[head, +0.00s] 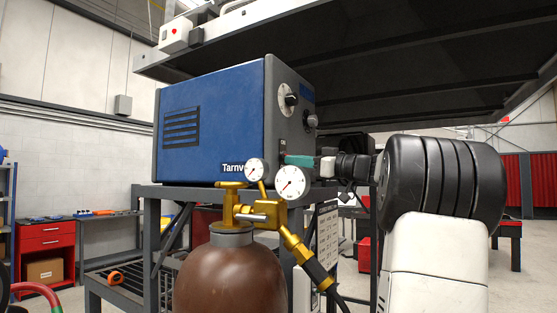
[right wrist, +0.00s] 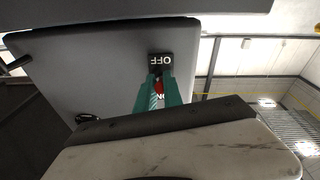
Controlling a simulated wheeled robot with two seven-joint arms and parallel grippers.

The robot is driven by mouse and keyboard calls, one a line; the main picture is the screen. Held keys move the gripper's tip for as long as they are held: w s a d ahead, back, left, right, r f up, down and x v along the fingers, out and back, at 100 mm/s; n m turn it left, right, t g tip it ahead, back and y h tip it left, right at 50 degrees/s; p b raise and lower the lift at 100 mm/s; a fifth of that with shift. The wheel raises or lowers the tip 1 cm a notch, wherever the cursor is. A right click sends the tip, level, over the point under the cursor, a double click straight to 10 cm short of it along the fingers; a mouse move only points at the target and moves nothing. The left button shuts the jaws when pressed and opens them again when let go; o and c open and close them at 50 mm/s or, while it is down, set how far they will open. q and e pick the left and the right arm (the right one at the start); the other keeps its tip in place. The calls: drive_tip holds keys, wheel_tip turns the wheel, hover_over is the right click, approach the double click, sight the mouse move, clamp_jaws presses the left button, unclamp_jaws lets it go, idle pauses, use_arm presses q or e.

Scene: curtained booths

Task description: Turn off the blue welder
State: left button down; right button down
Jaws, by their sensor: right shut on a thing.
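The blue welder (head: 212,125) sits on a metal cart, its dark front panel facing right with knobs and a switch marked ON. In the right wrist view the front panel (right wrist: 100,75) is seen upside down, with an OFF plate (right wrist: 160,60) and part of an ON label by the fingers. My right gripper (head: 288,159) is at the panel just below the ON mark. Its teal fingers, also in the right wrist view (right wrist: 160,88), are shut on the red switch lever (right wrist: 158,86). The fingers partly hide the lever, so I cannot tell its position. My left gripper is not in view.
A brown gas cylinder (head: 230,275) with brass regulator and gauges (head: 290,182) stands in front of the cart (head: 152,230). A dark overhead structure (head: 400,70) hangs above. A red tool cabinet (head: 45,250) stands at the far left.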

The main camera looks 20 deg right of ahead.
drive_tip(key=shift+f, duration=0.1)
idle(0.3)
drive_tip(key=c, duration=1.5)
unclamp_jaws()
drive_tip(key=v, duration=0.7)
drive_tip(key=shift+s+d+f, duration=0.2)
drive_tip(key=shift+s+f, duration=0.05)
drive_tip(key=shift+f, duration=0.05)
drive_tip(key=shift+s, duration=0.1)
